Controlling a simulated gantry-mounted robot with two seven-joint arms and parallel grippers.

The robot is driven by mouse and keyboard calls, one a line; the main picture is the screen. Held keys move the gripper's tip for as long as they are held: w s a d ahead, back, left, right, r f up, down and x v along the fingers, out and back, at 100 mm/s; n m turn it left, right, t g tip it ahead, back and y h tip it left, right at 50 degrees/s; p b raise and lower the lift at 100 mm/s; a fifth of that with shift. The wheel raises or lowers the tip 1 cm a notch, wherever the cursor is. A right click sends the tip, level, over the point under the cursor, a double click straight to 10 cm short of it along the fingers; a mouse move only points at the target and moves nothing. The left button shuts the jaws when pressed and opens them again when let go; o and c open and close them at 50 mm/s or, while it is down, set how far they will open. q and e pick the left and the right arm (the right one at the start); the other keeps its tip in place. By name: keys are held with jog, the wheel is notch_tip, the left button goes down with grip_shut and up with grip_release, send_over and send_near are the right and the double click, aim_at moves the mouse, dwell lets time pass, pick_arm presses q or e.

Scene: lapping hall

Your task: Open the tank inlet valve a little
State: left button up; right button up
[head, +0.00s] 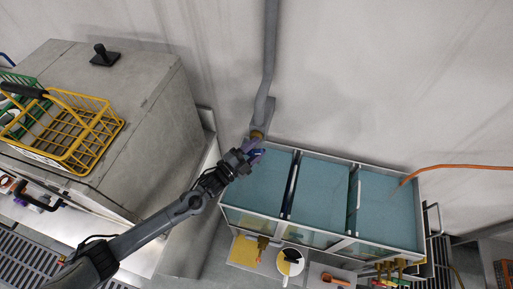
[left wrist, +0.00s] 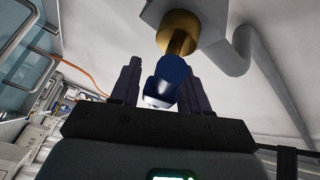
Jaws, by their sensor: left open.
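The tank inlet valve has a brass body (head: 258,134) at the foot of the grey pipe on the wall. In the left wrist view its brass stem (left wrist: 178,34) leads to a blue handle (left wrist: 170,76) with a pale end. My left gripper (head: 250,153) is at the handle, above the tank's left back corner. In the left wrist view the left gripper (left wrist: 163,82) is open, with one dark finger on each side of the blue handle. I cannot tell whether either finger touches it. The handle is mostly hidden in the head view. My right gripper is not in view.
The tank (head: 320,192) below has three compartments of blue-green liquid. A grey cabinet (head: 120,110) with a yellow wire basket (head: 80,140) stands at the left. An orange hose (head: 450,167) reaches the tank's right compartment. A white bucket (head: 290,262) stands in front.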

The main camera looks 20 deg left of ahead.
pick_arm(q)
jog(key=b+v, duration=0.1)
jog(key=v, duration=0.9)
jog(key=shift+s+a, duration=0.15)
jog(key=shift+s, duration=0.05)
jog(key=s+d+f+n+y, duration=0.1)
jog(key=s+d+n+y, duration=0.4)
jog(key=s+n, duration=0.25)
jog(key=s+a+f+n+g+y, duration=0.1)
jog(key=s+a+n+g+y, duration=0.2)
jog(key=s+g, duration=0.45)
jog(key=s+a+n+g+y, duration=0.1)
jog(key=s+a+n+g, duration=0.1)
jog(key=s+n+g, duration=0.5)
notch_tip(320, 180, up, 16)
jog(key=m+t+p, duration=0.1)
jog(key=p, duration=1.5)
jog(key=shift+s+r+m+p, duration=0.2)
jog(key=shift+s+m+p, duration=0.15)
jog(key=shift+s, duration=0.1)
